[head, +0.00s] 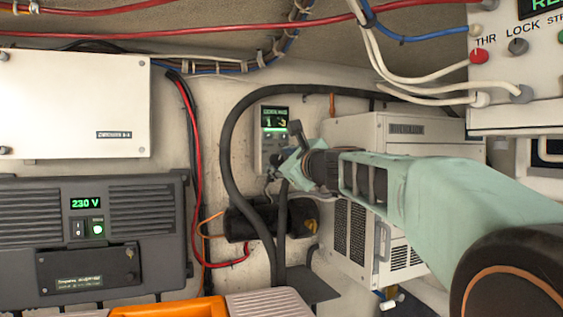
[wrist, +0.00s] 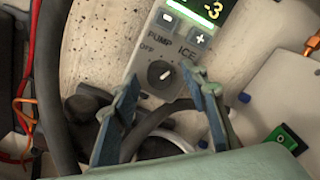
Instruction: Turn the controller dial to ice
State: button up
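The controller (head: 268,143) is a pale wall panel with a lit green display, partly hidden behind my gripper in the head view. In the wrist view the controller (wrist: 205,15) is tilted, its display ends in "-3", and minus and plus buttons sit below. The dial (wrist: 160,74) is a dark round knob with a pale mark, labelled OFF, PUMP and ICE around its upper side. I cannot surely tell which label the mark faces. My gripper (wrist: 162,76) is open, its fingertips appearing on either side of the dial. It also shows in the head view (head: 284,166). Contact cannot be told.
A thick black hose (head: 226,150) loops left of the controller and crosses below the dial in the wrist view. A white louvred unit (head: 375,150) stands to the right. A green rocker switch (wrist: 287,138) lies right of my gripper. A grey 230 V unit (head: 90,235) is at left.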

jog(key=shift+r, duration=0.15)
jog(key=shift+r, duration=4.85)
jog(key=shift+f, duration=0.1)
